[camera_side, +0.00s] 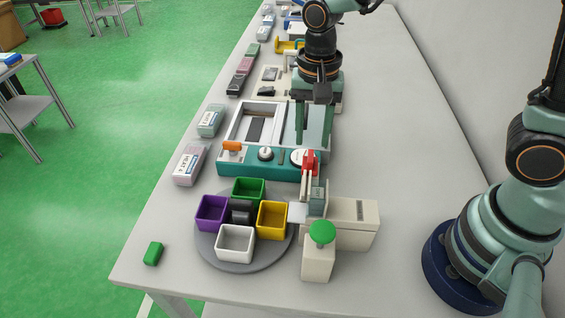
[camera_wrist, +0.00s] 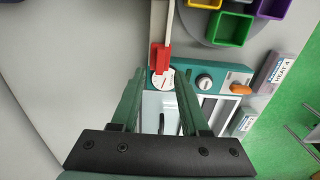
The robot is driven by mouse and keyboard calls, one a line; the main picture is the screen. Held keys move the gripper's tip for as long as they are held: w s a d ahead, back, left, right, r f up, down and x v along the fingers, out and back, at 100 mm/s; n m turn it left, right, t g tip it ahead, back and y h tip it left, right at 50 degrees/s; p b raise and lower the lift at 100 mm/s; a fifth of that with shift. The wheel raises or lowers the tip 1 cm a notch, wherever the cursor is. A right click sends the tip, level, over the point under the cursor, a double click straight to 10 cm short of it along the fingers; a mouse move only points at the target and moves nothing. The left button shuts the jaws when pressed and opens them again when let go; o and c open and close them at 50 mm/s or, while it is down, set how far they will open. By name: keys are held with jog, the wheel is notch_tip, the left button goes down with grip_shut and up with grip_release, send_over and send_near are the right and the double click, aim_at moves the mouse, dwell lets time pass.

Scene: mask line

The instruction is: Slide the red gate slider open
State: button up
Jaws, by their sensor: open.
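The red gate slider (camera_side: 309,161) sits at the end of a narrow pale chute, at the right end of the teal machine's front. It also shows in the wrist view (camera_wrist: 160,58), against the pale rail, just beyond my fingertips. My gripper (camera_side: 312,141) hangs over the right side of the teal machine, behind the slider. In the wrist view my gripper (camera_wrist: 159,74) has its two green fingers spread, with nothing held. The slider appears in line with the gap between them; I cannot tell whether either finger touches it.
A teal machine (camera_side: 233,168) with knobs and an orange handle stands under my gripper. A grey turntable (camera_side: 271,261) with purple, green, yellow and white bins is in front. A cream post with a green button (camera_side: 322,232) and a cream box (camera_side: 352,222) stand right of it.

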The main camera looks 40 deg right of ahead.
notch_tip(320, 180, up, 8)
jog(key=shift+d+r, duration=0.1)
dwell(0.4)
jog(key=s+d+r+n+t, duration=0.3)
jog(key=s+d+n+t, duration=0.2)
jog(key=d+n, duration=0.4)
jog(key=shift+d+t, duration=0.3)
jog(key=shift+d, duration=0.65)
